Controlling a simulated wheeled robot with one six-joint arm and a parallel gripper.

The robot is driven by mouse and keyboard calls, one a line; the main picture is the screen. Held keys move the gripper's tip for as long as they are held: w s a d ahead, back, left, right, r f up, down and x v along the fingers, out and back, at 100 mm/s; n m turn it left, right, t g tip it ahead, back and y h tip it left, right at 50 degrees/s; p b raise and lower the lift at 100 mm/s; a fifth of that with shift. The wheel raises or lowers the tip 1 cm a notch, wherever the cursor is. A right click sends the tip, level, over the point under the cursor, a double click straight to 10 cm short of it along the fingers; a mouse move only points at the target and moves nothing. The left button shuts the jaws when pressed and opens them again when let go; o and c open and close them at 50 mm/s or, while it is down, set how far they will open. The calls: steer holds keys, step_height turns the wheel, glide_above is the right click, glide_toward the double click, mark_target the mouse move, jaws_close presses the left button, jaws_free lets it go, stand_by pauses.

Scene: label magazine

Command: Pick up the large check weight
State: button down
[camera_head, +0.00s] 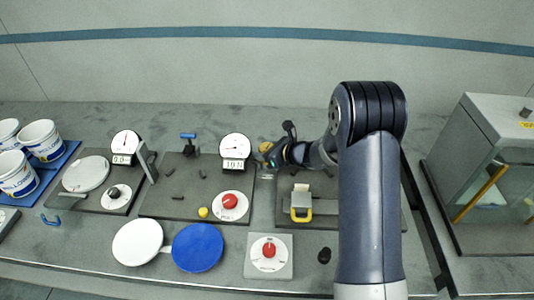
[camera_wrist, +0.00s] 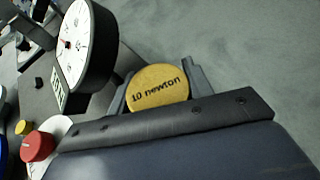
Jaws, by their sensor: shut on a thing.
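The large check weight (camera_wrist: 159,90) is a yellow disc marked "10 newton". In the wrist view its face is toward the camera, between the two dark fingers of my gripper (camera_wrist: 158,84), which is shut on it. In the head view the weight (camera_head: 265,147) shows as a small yellow patch at the tip of my gripper (camera_head: 268,156), just right of a white dial gauge (camera_head: 235,146). The fingers hide part of its sides. I cannot tell whether it touches the bench or is clear of it.
A small yellow weight (camera_head: 203,212) lies near a red knob (camera_head: 229,201) on the middle dark plate. White (camera_head: 138,242) and blue (camera_head: 198,248) discs lie in front. White tubs (camera_head: 41,139) stand at left. A glass-fronted cabinet (camera_head: 490,165) stands at right. The wall is behind the bench.

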steer(key=shift+w+r, duration=0.1)
steer(key=shift+r, duration=0.1)
steer(key=shift+r+b, duration=0.3)
steer(key=shift+r, duration=0.25)
steer(key=shift+d, duration=0.25)
steer(key=s+d+b, duration=0.1)
steer(key=s+d, duration=0.2)
steer(key=d, duration=0.1)
steer(key=s+d+b, duration=0.2)
steer(key=s+d, duration=0.2)
steer(key=d, duration=0.1)
steer(key=s+d+b, duration=0.1)
steer(key=s+d, duration=0.2)
steer(key=d, duration=0.2)
steer(key=shift+s+r+b, duration=0.1)
steer(key=shift+s+b, duration=0.05)
steer(key=shift+b, duration=0.2)
steer(key=shift+w+d+r+m+t+h, duration=0.3)
steer(key=shift+w+r+m+t+h, duration=0.2)
steer(key=shift+w+m+t+h, duration=0.4)
steer(key=shift+w+d+r+m+t+h, duration=0.2)
steer(key=shift+d+m+t+h, duration=0.25)
steer(key=shift+m, duration=0.45)
steer(key=shift+d+m+t+h, duration=0.65)
steer(key=shift+m+h, duration=0.35)
steer(key=shift+h, duration=0.05)
steer(key=shift+s+d+f+m+t+h, duration=0.2)
steer(key=shift+d+m+t+h, duration=0.1)
steer(key=shift+d+m+h, duration=0.45)
